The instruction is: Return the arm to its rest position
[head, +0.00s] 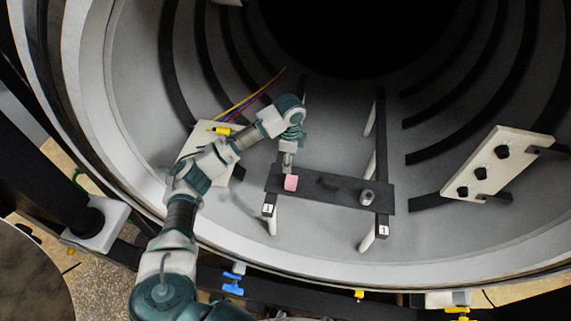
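My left arm comes in from the lower left and reaches into the round furnace chamber (330,240). Its gripper (289,169) points down over the left end of a black plate (335,190). A small pink block (291,183) is right below the fingertips, on or just above the plate. The fingers are too small to tell whether they are open or shut, or whether they touch the block. My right gripper is not in view.
The black plate lies across two dark rails with pale legs; a grey cylinder (367,197) stands at its right. A white panel with black knobs (497,163) is at the right. A pale panel with coloured wires (193,145) is behind my arm. The chamber rim (110,180) curves below the arm.

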